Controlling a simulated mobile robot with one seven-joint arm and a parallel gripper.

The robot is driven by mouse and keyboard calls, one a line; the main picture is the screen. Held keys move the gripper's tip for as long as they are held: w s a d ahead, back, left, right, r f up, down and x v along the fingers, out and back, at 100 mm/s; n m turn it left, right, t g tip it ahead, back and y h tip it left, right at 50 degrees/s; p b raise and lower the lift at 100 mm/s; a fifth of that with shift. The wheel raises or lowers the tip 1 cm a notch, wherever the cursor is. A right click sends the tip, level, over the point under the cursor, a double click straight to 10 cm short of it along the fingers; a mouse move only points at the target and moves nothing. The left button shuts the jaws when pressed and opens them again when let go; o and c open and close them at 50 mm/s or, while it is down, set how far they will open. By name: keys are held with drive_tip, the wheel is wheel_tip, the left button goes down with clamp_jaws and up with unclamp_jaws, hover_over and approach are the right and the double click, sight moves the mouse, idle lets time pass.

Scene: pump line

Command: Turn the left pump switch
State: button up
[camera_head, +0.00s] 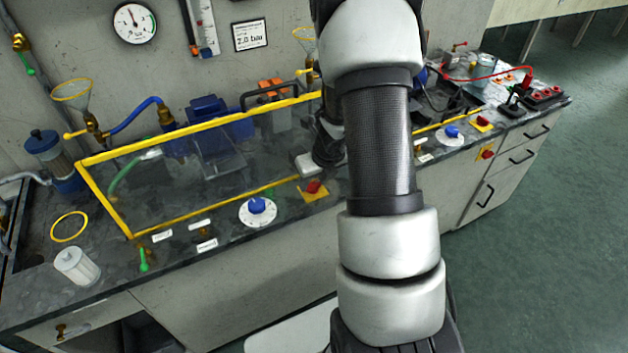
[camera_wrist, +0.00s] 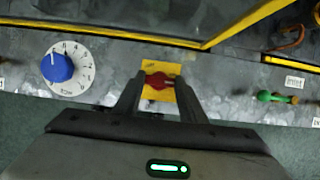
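The left pump switch (camera_head: 314,187) is a red knob on a yellow square plate at the front of the worktop, right of a blue dial knob (camera_head: 257,206). The red switch (camera_wrist: 158,81) and yellow plate also show in the wrist view, between the two fingers of my gripper (camera_wrist: 160,82). The fingers are open, one on each side of the knob, with a narrow strip of plate visible beside it. I cannot tell whether either finger touches it.
A yellow-framed clear guard (camera_head: 185,222) stands close behind the switch. To the right is another station with a blue knob (camera_head: 452,131) and red switch (camera_head: 483,121). A white cylinder (camera_head: 77,266) stands at front left. A green-handled valve (camera_wrist: 275,97) is right of my gripper.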

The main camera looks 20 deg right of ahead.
drive_tip(key=shift+n, duration=0.3)
drive_tip(key=n, duration=0.2)
drive_tip(key=n+y, duration=0.1)
drive_tip(key=shift+d+n+y+p, duration=0.2)
drive_tip(key=shift+n+y+p, duration=0.1)
drive_tip(key=shift+n+p, duration=0.1)
drive_tip(key=n+g+y, duration=0.1)
drive_tip(key=n, duration=0.2)
drive_tip(key=shift+w+d+n+p, duration=0.1)
drive_tip(key=shift+n+p, duration=0.2)
drive_tip(key=shift+p, duration=0.05)
drive_tip(key=n, duration=0.2)
drive_tip(key=n+g+y, duration=0.1)
drive_tip(key=n, duration=0.1)
drive_tip(key=shift+w+n+g, duration=0.15)
drive_tip(key=shift+n+g, duration=0.15)
drive_tip(key=shift+w+n+g+y, duration=0.1)
drive_tip(key=shift+n+g+y, duration=0.45)
drive_tip(key=shift+n, duration=1.35)
drive_tip(key=o, duration=1.1)
drive_tip(key=shift+c, duration=0.2)
